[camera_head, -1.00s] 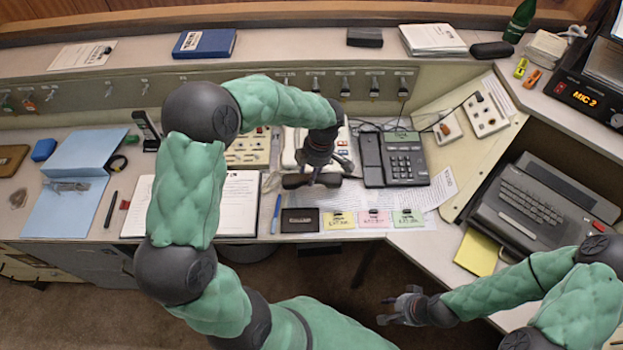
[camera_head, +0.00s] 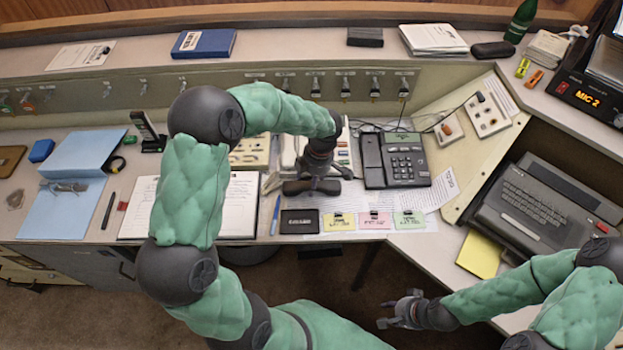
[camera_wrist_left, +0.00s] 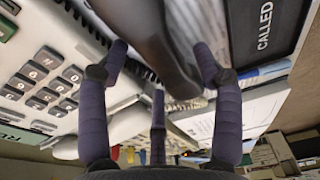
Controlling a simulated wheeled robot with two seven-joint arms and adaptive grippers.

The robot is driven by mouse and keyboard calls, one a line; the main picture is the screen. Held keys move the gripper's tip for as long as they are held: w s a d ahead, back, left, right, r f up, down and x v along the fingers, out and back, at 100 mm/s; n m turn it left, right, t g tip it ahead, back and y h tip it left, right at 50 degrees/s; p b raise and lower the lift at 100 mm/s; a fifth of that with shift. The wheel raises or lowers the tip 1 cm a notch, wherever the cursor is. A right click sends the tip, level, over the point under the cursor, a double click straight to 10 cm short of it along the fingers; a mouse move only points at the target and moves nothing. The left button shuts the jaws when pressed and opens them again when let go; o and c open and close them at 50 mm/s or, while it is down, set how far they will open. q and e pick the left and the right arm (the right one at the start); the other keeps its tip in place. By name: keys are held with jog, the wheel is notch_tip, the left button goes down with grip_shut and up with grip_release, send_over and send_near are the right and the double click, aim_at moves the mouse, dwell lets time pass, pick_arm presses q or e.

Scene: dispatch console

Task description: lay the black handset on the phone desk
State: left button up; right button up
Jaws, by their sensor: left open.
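The black handset (camera_head: 311,187) lies level, just in front of the white keypad phone (camera_head: 289,152). My left gripper (camera_head: 321,176) is directly over the handset, its fingers spread open around it. In the left wrist view the handset (camera_wrist_left: 165,38) shows as a dark curved bar between the fingers, with the white phone's keys to the left. The handset seems to rest on the desk (camera_head: 264,232), but contact beneath it is hidden. My right gripper (camera_head: 393,309) is empty and apart from the desk, at the lower right, with its fingers spread.
A dark desk phone (camera_head: 402,160) stands right of the handset. A black tag (camera_head: 299,222) and coloured notes (camera_head: 374,221) lie in front, with a blue pen (camera_head: 275,215) and open notebook (camera_head: 243,205) to the left. A typewriter-like machine (camera_head: 535,205) is at right.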

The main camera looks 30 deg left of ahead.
pick_arm(q)
jog(key=shift+r, duration=0.15)
jog(key=shift+r, duration=0.3)
notch_tip(320, 180, up, 11)
jog(key=w+d+p, duration=0.1)
jog(key=p, duration=0.3)
jog(key=shift+d+r, duration=0.15)
jog(key=shift+d, duration=0.1)
